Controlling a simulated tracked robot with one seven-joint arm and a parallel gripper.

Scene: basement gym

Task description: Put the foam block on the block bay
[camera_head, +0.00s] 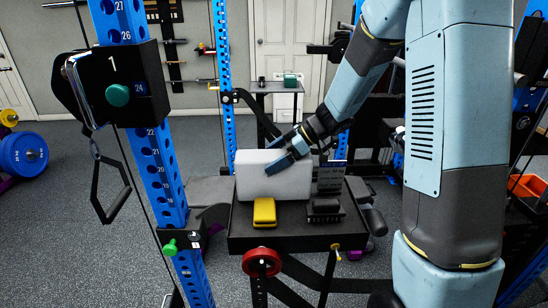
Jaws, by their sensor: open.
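A large pale grey-white block (262,183), which looks like the foam block, stands on a black tabletop (285,243) in the middle of the view. My gripper (269,158) reaches in from the upper right at the block's upper right part. Its blue fingers are open. One finger overlaps the block's front face, and the other shows at its top edge. I cannot tell whether either touches it. No block bay is clearly marked; I cannot tell which surface it is.
A yellow object (264,212) and a black brush-like item (325,209) sit in front of the block. A dark labelled item (331,177) stands to its right. A blue rack post (160,180) rises at left. A small far table (272,88) carries a green item.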

